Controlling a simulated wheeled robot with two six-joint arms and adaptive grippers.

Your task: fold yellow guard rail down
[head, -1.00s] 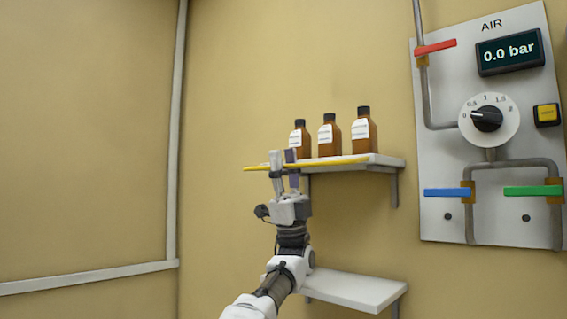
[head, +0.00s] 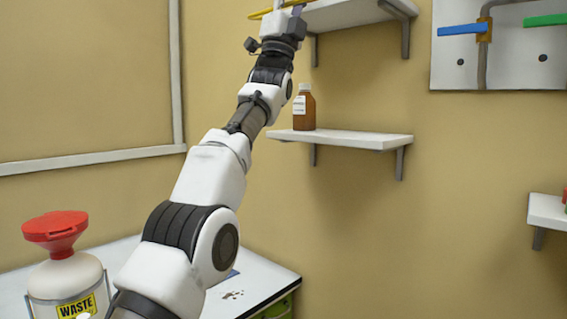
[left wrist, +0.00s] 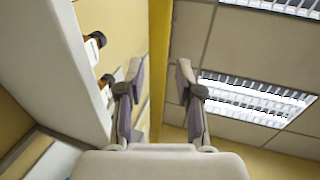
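The yellow guard rail (head: 262,13) shows in part at the top edge of the head view, at the front of the upper shelf (head: 350,12). My left gripper (head: 289,5) is raised to it, its tips at or past the picture edge. In the left wrist view the rail (left wrist: 159,50) runs upright in the picture between the two fingers of my left gripper (left wrist: 158,78). The fingers are apart, with a gap on both sides of the rail. My right gripper is not in view.
A brown bottle (head: 304,108) stands on the lower shelf (head: 345,139). Brown bottles (left wrist: 93,45) on the upper shelf show in the left wrist view. A waste container (head: 70,275) with a red funnel stands at lower left by a white table (head: 260,285). The valve panel (head: 500,62) is at upper right.

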